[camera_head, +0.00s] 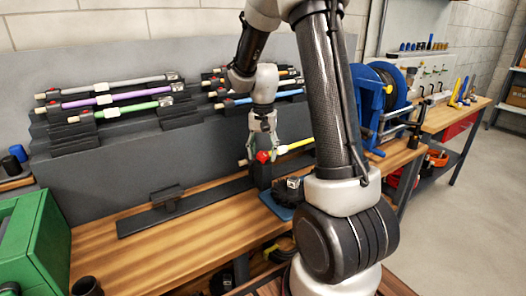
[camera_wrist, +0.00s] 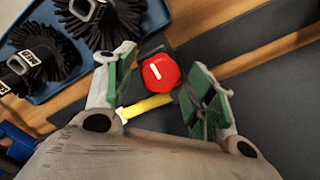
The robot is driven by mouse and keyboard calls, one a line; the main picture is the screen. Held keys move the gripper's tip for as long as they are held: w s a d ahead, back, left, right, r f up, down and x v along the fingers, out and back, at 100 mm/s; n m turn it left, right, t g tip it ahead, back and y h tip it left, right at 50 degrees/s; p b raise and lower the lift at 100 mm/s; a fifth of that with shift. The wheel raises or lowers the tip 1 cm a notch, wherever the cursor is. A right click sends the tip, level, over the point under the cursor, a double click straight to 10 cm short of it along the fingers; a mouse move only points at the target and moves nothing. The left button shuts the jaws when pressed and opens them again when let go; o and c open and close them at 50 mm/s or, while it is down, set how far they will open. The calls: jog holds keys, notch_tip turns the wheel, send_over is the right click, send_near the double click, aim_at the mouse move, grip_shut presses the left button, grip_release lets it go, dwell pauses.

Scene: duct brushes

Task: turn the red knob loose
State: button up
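The red knob (camera_head: 262,157) has a white mark on its face. In the wrist view the knob (camera_wrist: 160,74) appears between my two green-padded fingers, with a visible gap on each side. My gripper (camera_head: 262,133), also in the wrist view (camera_wrist: 160,69), is open, points down and is empty. A yellow rod (camera_head: 295,146) lies beside the knob and shows in the wrist view (camera_wrist: 145,107) just below it. Whether the knob sits slightly below or level with the fingertips I cannot tell.
A blue tray (camera_wrist: 153,18) with black round brushes (camera_wrist: 92,14) stands close by. Racks hold several coloured rods, including a purple one (camera_head: 105,98), at the back. A blue reel (camera_head: 375,90) stands to the right.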

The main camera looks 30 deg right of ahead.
jog(key=c, duration=0.8)
jog(key=shift+n, duration=0.3)
jog(key=n, duration=0.3)
jog(key=shift+n, duration=0.3)
jog(key=n, duration=1.3)
jog(key=shift+n, duration=0.3)
